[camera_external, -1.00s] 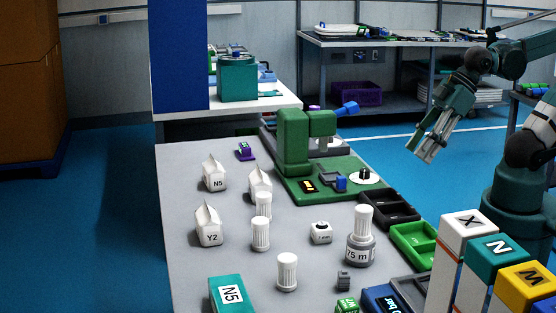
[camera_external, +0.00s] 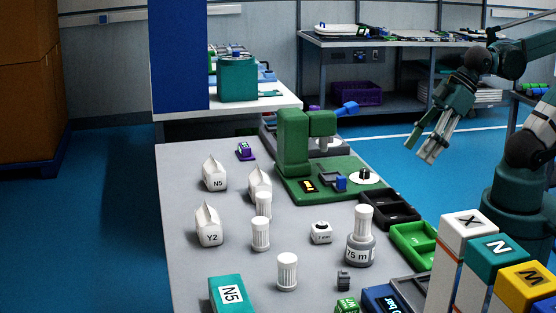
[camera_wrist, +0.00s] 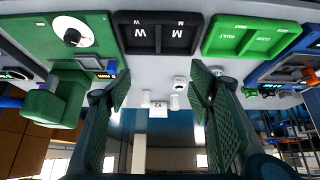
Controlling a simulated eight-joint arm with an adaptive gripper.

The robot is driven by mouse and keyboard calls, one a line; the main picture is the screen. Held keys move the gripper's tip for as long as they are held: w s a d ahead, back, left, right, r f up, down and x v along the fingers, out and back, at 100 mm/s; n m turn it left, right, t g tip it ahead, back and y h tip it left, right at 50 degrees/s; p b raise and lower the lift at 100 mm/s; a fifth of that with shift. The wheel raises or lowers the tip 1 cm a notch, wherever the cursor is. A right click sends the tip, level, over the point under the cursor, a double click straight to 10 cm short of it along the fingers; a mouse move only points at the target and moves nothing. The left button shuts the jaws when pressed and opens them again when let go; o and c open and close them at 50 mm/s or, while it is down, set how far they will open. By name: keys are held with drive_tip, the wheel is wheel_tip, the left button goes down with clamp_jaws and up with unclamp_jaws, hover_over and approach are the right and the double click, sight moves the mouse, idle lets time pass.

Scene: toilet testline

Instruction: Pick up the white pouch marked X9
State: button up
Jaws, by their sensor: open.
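Three white pouches with pinched tops stand on the grey bench in the external view. No X9 mark is legible in any view. My gripper (camera_external: 426,147) is open and empty, over the floor to the right of the bench, well apart from the pouches. In the wrist view its two fingers (camera_wrist: 160,88) are spread, with the Y2 pouch (camera_wrist: 158,110) seen far off between them.
White cylinders (camera_external: 260,234) stand close to the pouches. A green press (camera_external: 292,140), black tray (camera_external: 390,212), green tray (camera_external: 413,240) and grey-based bottle (camera_external: 361,247) lie between my gripper and the pouches. Tall marked boxes (camera_external: 468,240) stand at the front right.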

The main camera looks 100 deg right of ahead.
drive_tip(key=w+d+r+n+g+h+p, duration=0.1)
drive_tip(key=w+d+r+n+g+p, duration=0.25)
drive_tip(key=w, duration=0.65)
drive_tip(key=n+g+h+p, duration=0.35)
drive_tip(key=n+p, duration=0.65)
drive_tip(key=n, duration=0.4)
hover_over(261, 179)
drive_tip(key=a, duration=0.3)
drive_tip(key=shift+m, duration=0.25)
drive_tip(key=f, duration=1)
drive_tip(key=shift+s+f, duration=0.2)
drive_tip(key=shift+f, duration=0.05)
drive_tip(key=shift+w+d+f, duration=0.2)
drive_tip(key=shift+w+f, duration=0.15)
drive_tip(key=shift+f, duration=0.35)
drive_tip(key=shift+f, duration=0.1)
drive_tip(key=shift+x, duration=1.15)
drive_tip(key=shift+d+f+b, duration=0.1)
drive_tip(key=shift+f+b, duration=0.05)
drive_tip(key=shift+b, duration=0.15)
